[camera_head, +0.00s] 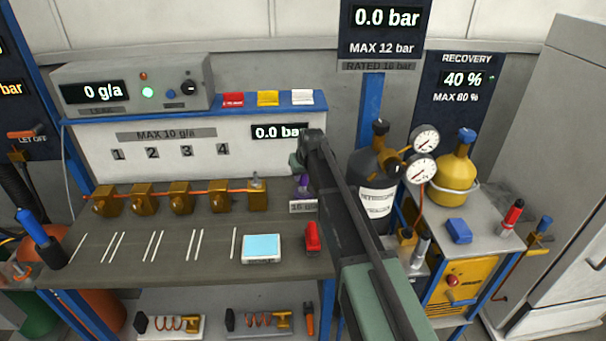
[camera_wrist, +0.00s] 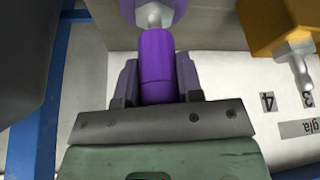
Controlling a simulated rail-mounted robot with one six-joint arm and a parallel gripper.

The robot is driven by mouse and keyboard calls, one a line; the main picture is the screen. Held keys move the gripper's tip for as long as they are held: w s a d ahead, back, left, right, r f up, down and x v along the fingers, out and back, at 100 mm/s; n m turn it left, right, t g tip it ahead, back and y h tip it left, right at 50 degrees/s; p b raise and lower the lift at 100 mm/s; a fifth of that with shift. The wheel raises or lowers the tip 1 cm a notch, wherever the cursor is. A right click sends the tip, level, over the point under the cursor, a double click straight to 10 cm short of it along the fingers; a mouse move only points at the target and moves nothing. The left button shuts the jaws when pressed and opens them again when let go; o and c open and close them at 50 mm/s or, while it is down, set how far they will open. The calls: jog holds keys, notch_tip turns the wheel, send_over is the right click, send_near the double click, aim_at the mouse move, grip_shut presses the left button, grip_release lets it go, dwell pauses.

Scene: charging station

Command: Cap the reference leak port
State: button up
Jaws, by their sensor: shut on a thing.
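My gripper (camera_head: 303,158) is at the back of the bench, below the 0.0 bar display. In the wrist view its jaws (camera_wrist: 158,80) are shut on a purple cap (camera_wrist: 157,58), one finger on each side. Directly beyond the cap is the silver port (camera_wrist: 154,17) of the purple reference leak (camera_wrist: 126,5). The cap's far end is lined up with the port and looks touching or very close; I cannot tell how far it is seated. In the head view the purple leak (camera_head: 303,186) stands behind a small label (camera_head: 303,206), partly hidden by my arm.
Several brass blocks (camera_head: 180,198) stand in a row left of the leak, joined by a copper pipe. A grey cylinder with gauges (camera_head: 378,175) stands close to my arm's right.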

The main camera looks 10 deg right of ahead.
jog(key=shift+f+b, duration=1.15)
jog(key=shift+f, duration=0.1)
jog(key=o, duration=1)
jog(key=shift+r, duration=0.15)
jog(key=p+v, duration=1)
jog(key=shift+s+r, duration=0.2)
jog(key=shift+r, duration=0.05)
jog(key=s+g, duration=0.1)
jog(key=s, duration=0.9)
jog(key=s+m+g, duration=0.1)
jog(key=s+g, duration=0.1)
jog(key=s, duration=0.8)
jog(key=s+f+g, duration=0.1)
jog(key=s, duration=0.9)
jog(key=shift+s+a+f+m+h, duration=0.2)
jog(key=shift+m+h, duration=0.1)
jog(key=shift+m, duration=0.1)
